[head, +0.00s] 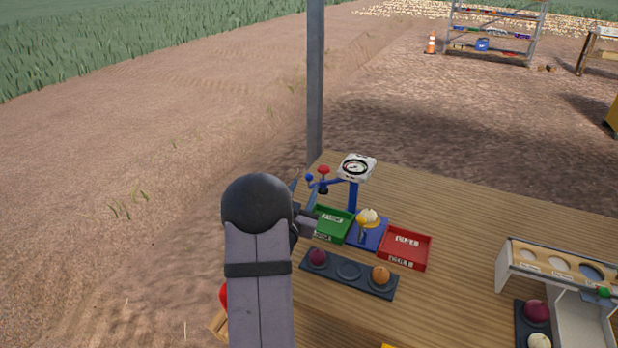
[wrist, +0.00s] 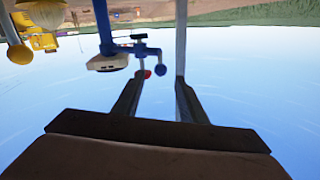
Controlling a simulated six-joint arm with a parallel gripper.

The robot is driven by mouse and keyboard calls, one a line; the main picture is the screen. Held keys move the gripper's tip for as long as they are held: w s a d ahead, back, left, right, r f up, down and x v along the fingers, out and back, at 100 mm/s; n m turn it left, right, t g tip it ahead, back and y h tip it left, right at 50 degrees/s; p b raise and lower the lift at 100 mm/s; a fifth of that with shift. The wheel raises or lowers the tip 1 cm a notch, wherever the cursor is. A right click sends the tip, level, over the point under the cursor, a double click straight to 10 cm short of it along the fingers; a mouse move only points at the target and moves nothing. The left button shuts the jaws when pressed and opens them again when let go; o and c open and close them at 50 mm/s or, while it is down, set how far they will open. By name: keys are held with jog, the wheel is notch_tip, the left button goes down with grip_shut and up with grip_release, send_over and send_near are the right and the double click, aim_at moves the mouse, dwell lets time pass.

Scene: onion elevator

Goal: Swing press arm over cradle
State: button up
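The press has a blue post (head: 352,196) with a white dial gauge (head: 357,167) on top. Its blue press arm (head: 334,183) reaches left from the post, with a red knob (head: 324,170) and a small blue ball (head: 309,178) near its end. The blue cradle (head: 372,240) holds a pale yellow onion (head: 368,217); the arm's end is left of it, not above it. My gripper (head: 304,188) is beside the arm's end. In the wrist view my gripper (wrist: 160,80) has its fingers apart, with the arm's end between or just beyond them; contact cannot be told.
A green tray (head: 333,224) and a red tray (head: 405,248) flank the cradle. A dark tray (head: 348,271) with onions lies in front. A sorting box (head: 558,262) stands at the right. The table (head: 465,210) behind the red tray is clear.

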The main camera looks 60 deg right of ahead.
aim_at(308, 179)
jog(key=shift+w+d+p, duration=0.25)
jog(key=shift+d+p, duration=0.1)
jog(key=shift+d, duration=0.8)
jog(key=shift+w+d+p, duration=0.2)
jog(key=shift+d+p, duration=0.15)
jog(key=shift+d, duration=0.75)
jog(key=shift+w+d+p, duration=0.25)
jog(key=shift+d+p, duration=0.1)
jog(key=shift+d, duration=0.8)
jog(key=shift+c, duration=0.3)
grip_shut()
